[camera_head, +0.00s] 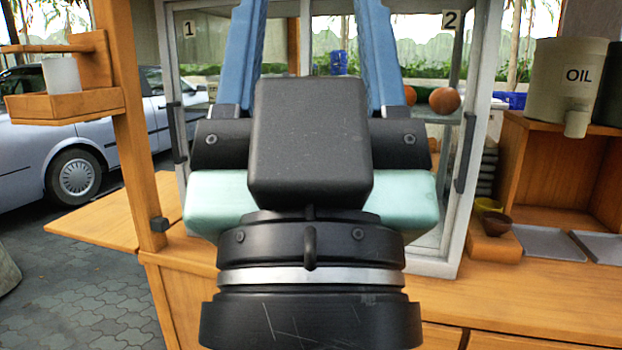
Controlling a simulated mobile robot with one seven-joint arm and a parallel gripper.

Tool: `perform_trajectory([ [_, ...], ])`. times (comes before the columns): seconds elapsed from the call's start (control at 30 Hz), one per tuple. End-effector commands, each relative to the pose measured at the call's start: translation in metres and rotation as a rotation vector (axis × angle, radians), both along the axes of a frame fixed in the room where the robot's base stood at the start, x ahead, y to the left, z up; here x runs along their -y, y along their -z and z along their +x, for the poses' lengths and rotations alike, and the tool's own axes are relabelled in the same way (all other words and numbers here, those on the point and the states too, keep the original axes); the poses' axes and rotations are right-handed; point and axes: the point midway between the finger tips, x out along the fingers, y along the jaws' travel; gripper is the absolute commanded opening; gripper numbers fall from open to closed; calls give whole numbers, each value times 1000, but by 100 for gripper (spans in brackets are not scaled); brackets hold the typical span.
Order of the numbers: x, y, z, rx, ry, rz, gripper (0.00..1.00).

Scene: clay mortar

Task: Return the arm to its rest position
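My gripper (311,25) fills the middle of the head view, seen from behind and pointing up and away from me. Its two blue fingers stand wide apart with a clear gap between them. Through the gap I see the glass and greenery, with nothing held. The fingertips reach the top edge of the picture, so their very ends are cut off. My wrist hides the middle of the counter.
A glass cabinet (487,110) marked 1 and 2 stands behind my gripper. A wooden counter (480,295) runs below. At the right are a brown bowl (497,223), metal trays (547,242) and an OIL container (568,75). A wooden post (133,120) rises at the left.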

Motion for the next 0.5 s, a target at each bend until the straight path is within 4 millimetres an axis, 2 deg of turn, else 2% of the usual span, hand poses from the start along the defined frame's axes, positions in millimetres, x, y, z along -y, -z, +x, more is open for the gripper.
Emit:
perform_trajectory([
  [0.03, 0, -32, 0, 0, -1, 1, 60],
  [0.5, 0, -174, 1, -1, -3, 1, 60],
])
